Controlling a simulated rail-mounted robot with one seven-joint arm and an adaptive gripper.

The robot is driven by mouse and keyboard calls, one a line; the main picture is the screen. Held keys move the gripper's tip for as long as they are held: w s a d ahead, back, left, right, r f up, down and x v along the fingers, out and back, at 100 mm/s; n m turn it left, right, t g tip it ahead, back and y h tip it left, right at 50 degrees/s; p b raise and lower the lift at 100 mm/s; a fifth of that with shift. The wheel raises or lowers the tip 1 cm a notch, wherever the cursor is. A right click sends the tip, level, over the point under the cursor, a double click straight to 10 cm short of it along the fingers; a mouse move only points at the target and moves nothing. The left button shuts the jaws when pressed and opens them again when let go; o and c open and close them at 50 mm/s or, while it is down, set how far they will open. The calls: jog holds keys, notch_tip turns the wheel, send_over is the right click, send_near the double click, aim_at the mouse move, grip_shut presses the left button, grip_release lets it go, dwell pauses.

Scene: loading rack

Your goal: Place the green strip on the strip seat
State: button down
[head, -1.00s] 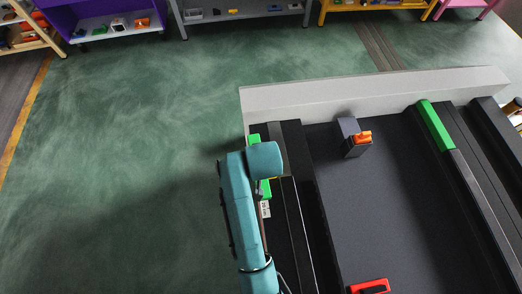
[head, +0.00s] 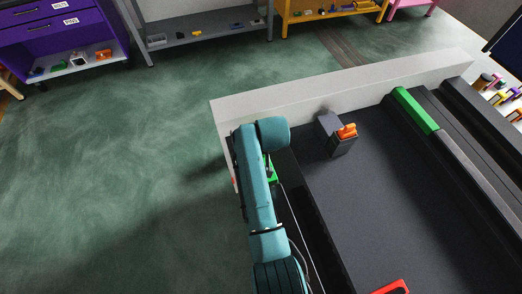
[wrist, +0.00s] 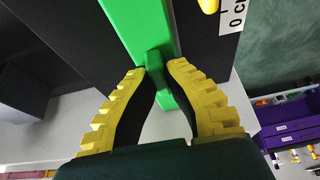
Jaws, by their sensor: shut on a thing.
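A green strip (wrist: 128,28) runs up from the fingertips in the wrist view, and its raised green grip sits between them. My gripper (wrist: 157,66) has yellow ridged fingers and is shut on that grip. In the head view only a small part of the held strip (head: 272,172) shows beside my arm, over the left dark rail. Whether it touches the surface below cannot be told. A second green piece (head: 415,110) lies at the far end of the right rail. I cannot make out the strip seat for certain; my arm hides much of the left rail.
A pale grey wall (head: 350,82) closes the far end of the rack. A dark block with an orange top (head: 346,132) stands on the dark bed, and a red part (head: 390,287) lies at the near edge. Shelves (head: 200,28) stand behind, across open green floor.

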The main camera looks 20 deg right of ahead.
jog(key=shift+f, duration=0.35)
jog(key=c, duration=1.2)
grip_release()
jog(key=shift+c, duration=0.2)
